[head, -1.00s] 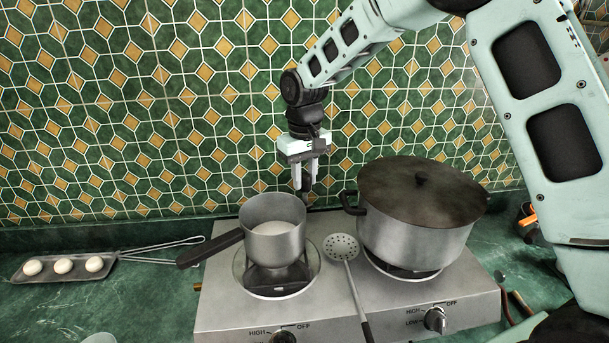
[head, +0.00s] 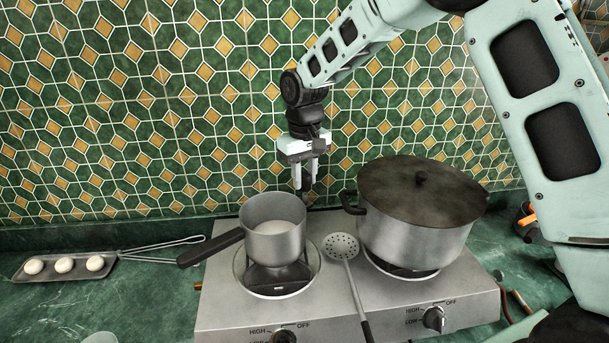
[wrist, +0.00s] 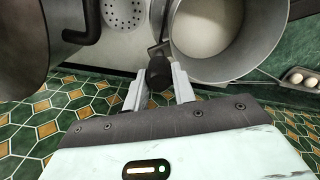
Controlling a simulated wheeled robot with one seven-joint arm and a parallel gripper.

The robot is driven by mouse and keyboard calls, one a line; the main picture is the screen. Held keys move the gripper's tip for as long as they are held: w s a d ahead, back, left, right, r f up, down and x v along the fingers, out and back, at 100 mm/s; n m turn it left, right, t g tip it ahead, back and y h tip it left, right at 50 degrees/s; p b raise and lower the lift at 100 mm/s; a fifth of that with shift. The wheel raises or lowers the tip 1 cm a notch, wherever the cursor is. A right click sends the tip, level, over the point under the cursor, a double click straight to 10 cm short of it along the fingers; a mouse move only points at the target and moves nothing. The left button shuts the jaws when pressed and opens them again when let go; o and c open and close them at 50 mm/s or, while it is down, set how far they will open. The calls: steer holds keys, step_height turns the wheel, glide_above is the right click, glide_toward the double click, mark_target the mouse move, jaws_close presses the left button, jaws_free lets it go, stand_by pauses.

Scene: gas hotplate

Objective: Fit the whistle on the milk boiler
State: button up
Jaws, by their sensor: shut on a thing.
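The milk boiler is a grey metal pan (head: 276,244) with a dark handle, pale liquid inside, standing on the left burner. It also shows in the wrist view (wrist: 245,62), at upper right. My gripper (head: 309,186) is behind the pan's right rear rim. In the wrist view, my gripper (wrist: 160,88) is shut on a small black piece, which I take as the whistle (wrist: 158,70). The black piece is beside the pan's rim, near a small grey part joined to or next to the pan. I cannot tell whether they touch. The whistle's far end is hidden.
A large lidded pot (head: 418,225) stands close to the right of my gripper, its side handle pointing toward the pan. A skimmer (head: 343,248) lies between the two. The tiled wall (head: 150,120) is close behind. A tray with eggs (head: 115,257) lies at left.

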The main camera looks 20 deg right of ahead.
mark_target(304, 174)
steer(key=shift+f+b, duration=0.65)
steer(key=shift+f, duration=0.55)
steer(key=o, duration=1)
step_height(304, 174, up, 17)
steer(key=b, duration=0.3)
steer(key=shift+r, duration=0.2)
steer(key=s+a+f+n+b, duration=0.15)
steer(key=s+a+f, duration=0.35)
steer(key=s, duration=0.5)
steer(key=s+a+f+n, duration=0.2)
steer(key=s+a+f, duration=0.2)
steer(key=s, duration=0.5)
steer(key=s+d+f+n, duration=0.1)
steer(key=s+f, duration=0.3)
steer(key=s, duration=0.4)
steer(key=s+d+f+b, duration=0.1)
steer(key=s+f, duration=0.4)
steer(key=s, duration=0.3)
steer(key=shift+s+d+n+y, duration=0.2)
steer(key=shift+d+n+y, duration=0.1)
steer(key=shift+d+n, duration=0.1)
